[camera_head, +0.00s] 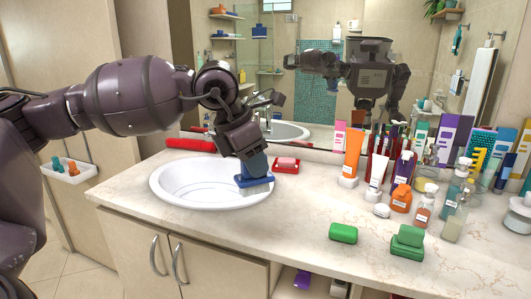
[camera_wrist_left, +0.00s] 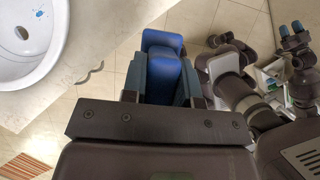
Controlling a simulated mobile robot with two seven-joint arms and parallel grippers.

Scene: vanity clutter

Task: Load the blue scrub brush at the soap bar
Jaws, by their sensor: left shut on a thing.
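My left gripper (camera_head: 250,162) is shut on the blue scrub brush (camera_head: 254,181), holding it with its pale bristles down over the right rim of the white sink (camera_head: 172,186). In the left wrist view the blue brush (camera_wrist_left: 166,75) sits between the fingers. A pink soap bar (camera_head: 287,161) lies in a red dish (camera_head: 287,169) just right of and behind the brush. The brush appears apart from the soap.
Tubes, bottles and boxes crowd the counter's right side, including an orange tube (camera_head: 353,151). A green bar (camera_head: 343,233) and a green stack (camera_head: 407,242) lie near the front edge. A red roll (camera_head: 190,144) lies behind the sink, below the mirror. The front-middle counter is clear.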

